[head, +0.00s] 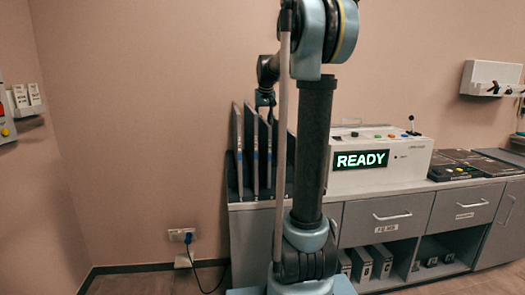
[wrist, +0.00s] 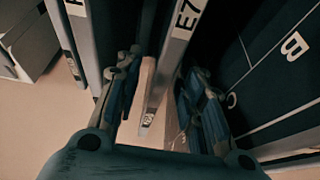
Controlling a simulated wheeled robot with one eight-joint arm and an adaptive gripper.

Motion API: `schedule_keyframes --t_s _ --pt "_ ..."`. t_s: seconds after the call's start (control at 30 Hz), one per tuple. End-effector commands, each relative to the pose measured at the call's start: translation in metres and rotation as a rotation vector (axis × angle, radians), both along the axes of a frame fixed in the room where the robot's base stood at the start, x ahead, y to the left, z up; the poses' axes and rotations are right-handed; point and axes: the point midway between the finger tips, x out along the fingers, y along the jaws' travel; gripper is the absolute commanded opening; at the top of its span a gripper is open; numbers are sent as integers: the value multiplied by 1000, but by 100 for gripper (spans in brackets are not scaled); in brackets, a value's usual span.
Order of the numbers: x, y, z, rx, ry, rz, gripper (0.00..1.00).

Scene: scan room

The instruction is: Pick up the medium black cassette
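Several tall, thin cassettes with grey edges and dark faces stand upright in a rack at the counter's left end; one (head: 238,150) shows at the left in the head view. I cannot tell which is the medium black one. My gripper (head: 265,98) is at the top of this row, partly hidden by my arm. In the wrist view, my gripper (wrist: 160,75) has its fingers apart on either side of a cassette edge labelled E7 (wrist: 180,35). Contact is not clear. Another cassette edge (wrist: 85,45) is on the left, and a dark panel marked B (wrist: 275,65) is on the right.
A console (head: 385,160) reading READY stands on the grey counter, right of the rack. Flat dark items (head: 465,165) lie farther right. A wall holder (head: 490,78) hangs above. White-labelled boxes (head: 375,262) stand on the lower shelf. Floor at left is clear except a cable (head: 205,275).

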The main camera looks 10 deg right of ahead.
Motion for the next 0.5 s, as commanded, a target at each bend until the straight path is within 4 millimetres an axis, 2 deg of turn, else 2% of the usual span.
schedule_keyframes --t_s 0.23,0.5 --pt "14 0 -30 0 0 0 36" --pt "17 0 -39 0 0 0 36"
